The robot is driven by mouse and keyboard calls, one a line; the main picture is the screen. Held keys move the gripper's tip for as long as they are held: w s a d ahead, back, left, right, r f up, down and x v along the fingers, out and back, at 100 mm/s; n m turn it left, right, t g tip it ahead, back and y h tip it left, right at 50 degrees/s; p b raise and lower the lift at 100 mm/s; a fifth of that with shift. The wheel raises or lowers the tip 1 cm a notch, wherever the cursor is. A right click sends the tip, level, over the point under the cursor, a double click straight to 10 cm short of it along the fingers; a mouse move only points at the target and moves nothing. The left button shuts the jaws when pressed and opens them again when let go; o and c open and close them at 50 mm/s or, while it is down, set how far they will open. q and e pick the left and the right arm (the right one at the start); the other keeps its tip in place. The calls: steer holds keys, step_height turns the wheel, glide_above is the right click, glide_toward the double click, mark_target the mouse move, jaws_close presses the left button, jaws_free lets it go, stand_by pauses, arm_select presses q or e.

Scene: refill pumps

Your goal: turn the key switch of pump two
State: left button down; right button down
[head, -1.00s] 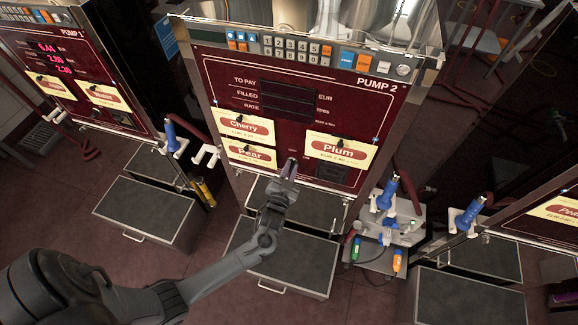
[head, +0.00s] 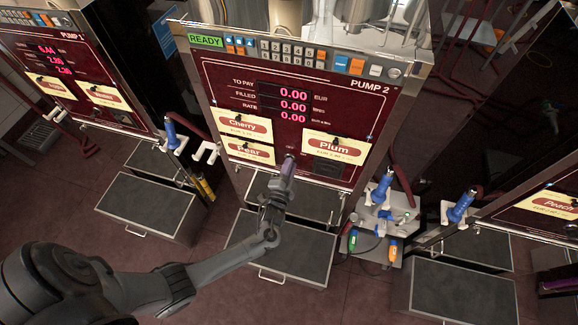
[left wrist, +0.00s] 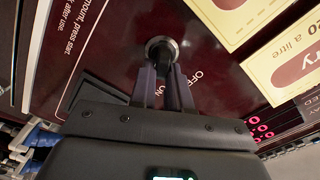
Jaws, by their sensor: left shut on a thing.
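Pump two (head: 225,75) stands in the middle of the head view with a dark red front panel. Its display (head: 287,105) is lit with 0.00 in three rows, and a green READY sign (head: 205,41) is lit at its top left. The key switch (left wrist: 161,44) shows in the left wrist view as a round metal lock beside an OFF/ON label. My left gripper (head: 290,160) is at this switch, between the Pear and Plum cards. In the left wrist view its fingers (left wrist: 165,78) are shut on the key, which they mostly hide. My right gripper is in neither view.
Pump one (head: 75,75) is on the left and another pump (head: 540,185) on the right. Blue-handled nozzles (head: 383,187) hang beside pump two. Grey drawers (head: 280,250) stand out below it. A keypad (head: 290,50) runs along its top.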

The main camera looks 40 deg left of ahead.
arm_select(q)
steer(key=shift+s, duration=0.1)
stand_by(0.3)
steer(key=c, duration=1.2)
jaws_free()
steer(key=shift+o, duration=0.2)
steer(key=v, duration=1)
steer(key=shift+s+d, duration=0.2)
steer(key=shift+s, duration=0.1)
